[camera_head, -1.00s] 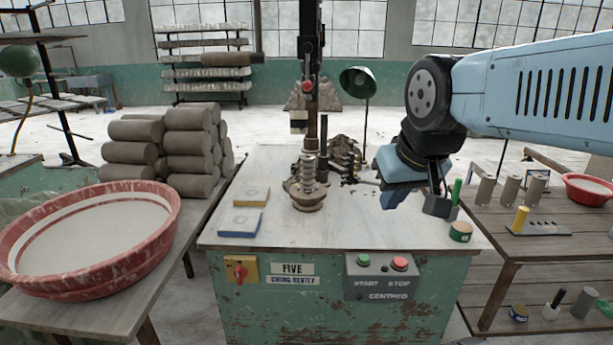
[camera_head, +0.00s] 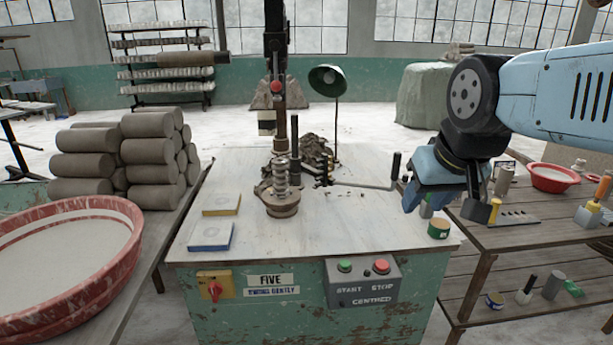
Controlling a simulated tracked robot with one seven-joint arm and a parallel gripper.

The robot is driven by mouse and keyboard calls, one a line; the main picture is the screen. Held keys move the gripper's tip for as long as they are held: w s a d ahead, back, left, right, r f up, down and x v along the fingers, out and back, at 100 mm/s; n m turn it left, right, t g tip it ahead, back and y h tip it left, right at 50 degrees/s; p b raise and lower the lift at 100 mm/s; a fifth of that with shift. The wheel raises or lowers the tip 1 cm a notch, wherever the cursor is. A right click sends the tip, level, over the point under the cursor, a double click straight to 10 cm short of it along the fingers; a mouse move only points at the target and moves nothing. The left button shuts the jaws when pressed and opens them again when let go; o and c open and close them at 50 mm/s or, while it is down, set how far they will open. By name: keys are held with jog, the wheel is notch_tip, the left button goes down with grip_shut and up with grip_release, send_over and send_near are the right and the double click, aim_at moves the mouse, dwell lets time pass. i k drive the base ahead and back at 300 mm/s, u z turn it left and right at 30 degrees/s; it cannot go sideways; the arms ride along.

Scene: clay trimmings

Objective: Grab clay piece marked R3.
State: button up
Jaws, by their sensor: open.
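No mark R3 is legible on any piece in view. A heap of dark clay trimmings (camera_head: 316,152) lies on the machine table (camera_head: 345,222), behind and right of the spindle. Grey clay cylinders (camera_head: 150,150) are stacked at the left, with no readable marks. My gripper (camera_head: 481,211) hangs at the right, in front of the side table in the picture, well apart from the trimmings and the stack. It is open and holds nothing visible. The wrist hides part of the machine table's right corner.
A machine with a metal spindle (camera_head: 281,188) stands mid-table, a green lamp (camera_head: 327,80) behind it. A red basin (camera_head: 70,262) is at the left. The side table (camera_head: 500,247) carries small tools and a red bowl (camera_head: 554,178). The machine table's front middle is clear.

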aim_at(281, 179)
jog(key=u, duration=0.6)
jog(key=i, duration=0.1)
jog(key=z, duration=2.45)
jog(key=k, duration=1.3)
jog(key=u, duration=1.3)
jog(key=i, duration=1)
